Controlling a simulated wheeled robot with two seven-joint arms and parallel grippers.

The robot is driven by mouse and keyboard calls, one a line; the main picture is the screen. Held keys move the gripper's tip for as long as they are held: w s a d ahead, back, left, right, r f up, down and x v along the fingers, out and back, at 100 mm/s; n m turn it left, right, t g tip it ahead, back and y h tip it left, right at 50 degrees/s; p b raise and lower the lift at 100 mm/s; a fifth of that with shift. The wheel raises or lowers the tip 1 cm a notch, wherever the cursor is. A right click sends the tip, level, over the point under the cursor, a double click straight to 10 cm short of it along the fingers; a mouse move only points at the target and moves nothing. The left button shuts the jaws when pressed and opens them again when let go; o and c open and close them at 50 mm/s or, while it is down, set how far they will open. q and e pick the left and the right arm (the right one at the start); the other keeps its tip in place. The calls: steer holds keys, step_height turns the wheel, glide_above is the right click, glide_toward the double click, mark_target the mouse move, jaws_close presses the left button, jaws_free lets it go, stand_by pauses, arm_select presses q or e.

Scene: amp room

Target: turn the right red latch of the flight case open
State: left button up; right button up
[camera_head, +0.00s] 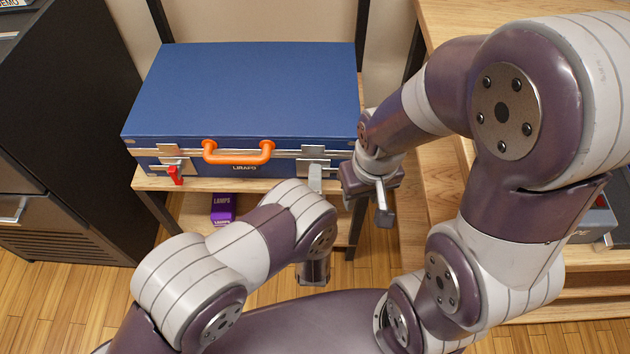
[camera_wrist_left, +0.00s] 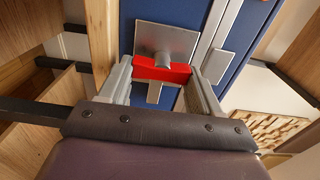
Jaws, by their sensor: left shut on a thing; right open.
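The blue flight case (camera_head: 250,85) lies closed on a wooden shelf, with an orange handle (camera_head: 238,158) on its front. In the left wrist view the right red latch (camera_wrist_left: 162,73) sits below its metal plate (camera_wrist_left: 180,39), a round pivot at its middle. My left gripper (camera_wrist_left: 163,82) is shut on this latch, one finger at each end. In the head view my left gripper (camera_head: 315,179) is at the case's right front, and that latch is hidden there. The left red latch (camera_head: 175,175) points down. My right gripper (camera_head: 368,202) is open and empty, right of the case's front corner.
A dark cabinet (camera_head: 65,130) stands left of the shelf. A purple box (camera_head: 222,208) lies on the lower shelf. A wooden bench (camera_head: 440,170) is at the right, partly behind my right arm. Floor (camera_head: 60,310) shows at the lower left.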

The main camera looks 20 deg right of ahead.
stand_by(0.5)
arm_select(q)
steer(key=o, duration=1.1)
steer(key=shift+c, duration=0.2)
arm_select(e)
steer(key=shift+s, duration=0.1)
